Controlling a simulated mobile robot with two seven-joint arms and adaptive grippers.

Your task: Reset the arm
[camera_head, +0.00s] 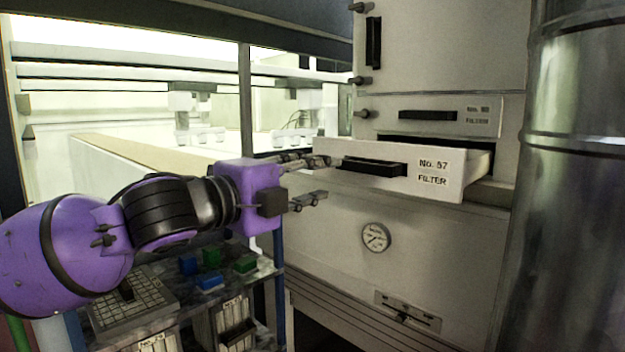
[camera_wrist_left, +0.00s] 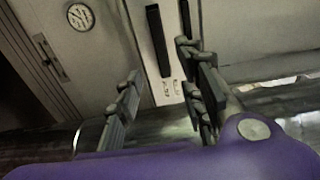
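My left arm is purple and black and reaches in from the left in the head view. Its gripper (camera_head: 322,178) is open, with two dark fingers spread apart and nothing between them. It is just left of the black handle (camera_head: 372,167) of a white drawer (camera_head: 441,173) labelled "No. 57 FILTER", which stands pulled out of the cabinet. In the left wrist view the open fingers (camera_wrist_left: 160,100) show with the black handle (camera_wrist_left: 157,40) beyond and between them. I cannot tell whether a finger touches the drawer. My right gripper is in neither view.
A second filter drawer (camera_head: 442,115) above is closed. A round gauge (camera_head: 376,237) and a slider panel (camera_head: 408,311) are on the cabinet below. A metal cylinder (camera_head: 575,180) stands at right. A low shelf (camera_head: 232,284) holds blue and green blocks under my arm. The tunnel's conveyor (camera_head: 140,152) lies behind.

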